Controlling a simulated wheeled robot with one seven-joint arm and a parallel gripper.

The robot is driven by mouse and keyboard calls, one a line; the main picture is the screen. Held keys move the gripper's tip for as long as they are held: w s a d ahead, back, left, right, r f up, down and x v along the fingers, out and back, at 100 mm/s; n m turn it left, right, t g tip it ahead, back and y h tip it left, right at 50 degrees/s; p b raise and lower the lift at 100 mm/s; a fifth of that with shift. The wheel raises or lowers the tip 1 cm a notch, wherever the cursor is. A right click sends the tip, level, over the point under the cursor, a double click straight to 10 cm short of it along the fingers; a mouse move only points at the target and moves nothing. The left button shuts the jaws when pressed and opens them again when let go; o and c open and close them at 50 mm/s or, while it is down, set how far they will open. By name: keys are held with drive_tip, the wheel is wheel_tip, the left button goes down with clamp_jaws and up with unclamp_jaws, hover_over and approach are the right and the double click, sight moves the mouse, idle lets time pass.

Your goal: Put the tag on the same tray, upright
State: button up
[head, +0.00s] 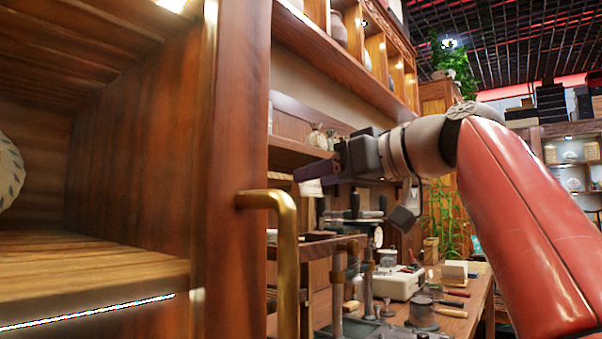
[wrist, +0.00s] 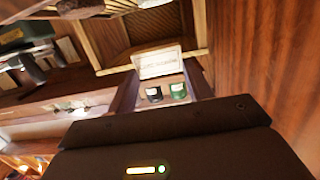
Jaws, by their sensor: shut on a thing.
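My gripper (head: 305,174) is at the end of the outstretched arm, in front of the wooden shelving in the head view. It is shut on a small pale tag (head: 311,187), which shows just below the fingers. In the wrist view the tag (wrist: 159,62) is a whitish card with faint lettering, at the far end of the fingers. Two small dark jars with pale labels, one black (wrist: 153,94) and one green (wrist: 178,91), show beyond the gripper. A light-edged wooden frame (wrist: 96,45) lies behind the tag; I cannot tell whether it is the tray.
A wooden cabinet side with a brass handle (head: 285,240) stands close in the head view's left half. A workbench (head: 465,312) with several tools and devices is below the arm. Small cloth bags (head: 317,137) stand on the shelf behind my gripper.

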drive_tip(key=shift+s+a+f+g, duration=0.15)
drive_tip(key=shift+s+a+g, duration=0.15)
drive_tip(key=shift+a, duration=0.1)
wheel_tip(320, 180, down, 5)
drive_tip(key=shift+f+b, duration=0.15)
drive_tip(key=shift+b, duration=0.15)
drive_tip(key=shift+f, duration=0.6)
drive_tip(key=shift+f+b, duration=0.55)
drive_tip(key=shift+b, duration=0.2)
drive_tip(key=o, duration=1.1)
drive_tip(key=shift+d, duration=0.1)
